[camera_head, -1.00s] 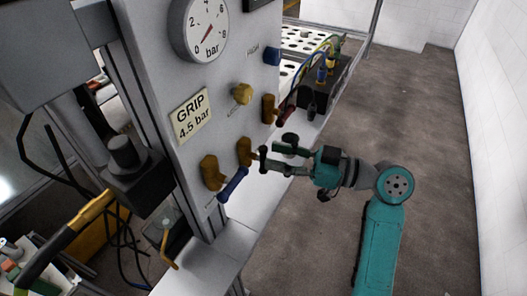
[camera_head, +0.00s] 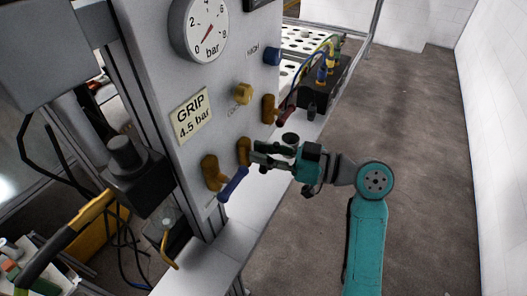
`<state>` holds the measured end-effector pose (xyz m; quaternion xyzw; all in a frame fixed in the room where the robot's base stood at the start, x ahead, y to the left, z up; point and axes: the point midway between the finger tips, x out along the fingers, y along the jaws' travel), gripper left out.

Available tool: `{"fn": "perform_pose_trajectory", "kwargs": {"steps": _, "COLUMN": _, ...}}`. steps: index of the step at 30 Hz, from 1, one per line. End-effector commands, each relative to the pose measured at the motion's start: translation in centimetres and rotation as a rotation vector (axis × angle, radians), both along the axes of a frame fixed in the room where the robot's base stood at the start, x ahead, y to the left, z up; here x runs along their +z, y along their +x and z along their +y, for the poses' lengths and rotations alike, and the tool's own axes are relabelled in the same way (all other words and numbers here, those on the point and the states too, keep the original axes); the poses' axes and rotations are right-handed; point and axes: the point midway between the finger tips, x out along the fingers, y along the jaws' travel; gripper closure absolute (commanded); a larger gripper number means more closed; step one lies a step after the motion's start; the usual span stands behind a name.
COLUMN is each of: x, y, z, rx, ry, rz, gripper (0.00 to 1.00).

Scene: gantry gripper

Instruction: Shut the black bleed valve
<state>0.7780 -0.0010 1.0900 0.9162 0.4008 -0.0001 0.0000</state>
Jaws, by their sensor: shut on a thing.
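The black bleed valve (camera_head: 244,150) is the middle one of three brass valve bodies on the grey panel (camera_head: 212,115). My gripper (camera_head: 262,154) is at the front of this valve, with its dark fingers shut on the valve's handle. The fingers hide most of that handle, so its exact angle is hard to tell. My arm reaches in from the lower right.
A valve with a blue handle (camera_head: 233,185) sits close by at lower left. Another valve with a red handle (camera_head: 285,114) is at upper right. The floor (camera_head: 415,130) at right is clear.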

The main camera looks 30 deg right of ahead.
Motion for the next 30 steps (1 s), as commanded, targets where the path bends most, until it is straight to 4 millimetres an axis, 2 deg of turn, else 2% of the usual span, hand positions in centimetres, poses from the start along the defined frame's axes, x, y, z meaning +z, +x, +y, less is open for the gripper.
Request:
{"fn": "perform_pose_trajectory", "kwargs": {"steps": 8, "x": 0.0, "y": 0.1, "z": -0.1, "rx": 0.0, "ry": 0.032, "rz": 0.022, "gripper": 1.0}}
{"fn": "perform_pose_trajectory", "kwargs": {"steps": 14, "x": -0.1, "y": 0.2, "z": -0.3, "rx": -0.001, "ry": 0.119, "rz": 0.086, "gripper": 1.0}}
{"fn": "perform_pose_trajectory", "kwargs": {"steps": 30, "x": -0.5, "y": 0.8, "z": -1.1, "rx": -0.001, "ry": 0.521, "rz": 0.378, "gripper": 1.0}}
